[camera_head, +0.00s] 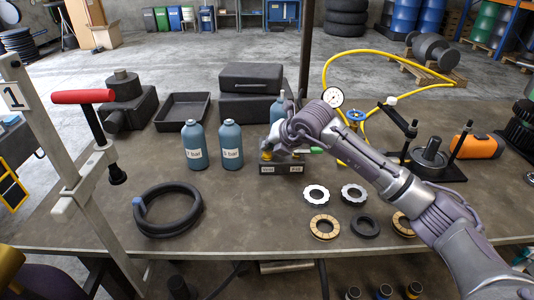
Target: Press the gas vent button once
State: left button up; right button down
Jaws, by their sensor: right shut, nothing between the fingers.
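A small dark box (281,169) with two pale labels on its front stands near the middle of the workbench. A yellow-orange part (266,155) shows at its top left, and a green part shows beside the arm to the right. The label text is too small to read, so I cannot tell which part is the gas vent button. My right gripper (274,149) is shut and empty, pointing down over the box's top and hiding much of it. I cannot tell whether it touches a button.
Two blue bottles (194,146) stand left of the box; a third is behind it. A gauge (332,97) with a yellow hose is behind my right arm. Several rings (324,227) lie in front. A black coil (167,210) and red-handled clamp (83,97) are left.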

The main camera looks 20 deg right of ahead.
aim_at(269, 154)
jog(key=shift+f+b, duration=0.4)
jog(key=shift+f, duration=0.1)
jog(key=shift+r, duration=0.1)
dwell(0.4)
jog(key=shift+r+p, duration=0.4)
jog(key=shift+r, duration=0.55)
jog(key=shift+r, duration=0.1)
jog(key=shift+r+p, duration=1.25)
jog(key=shift+r, duration=1.2)
jog(key=shift+f, duration=0.1)
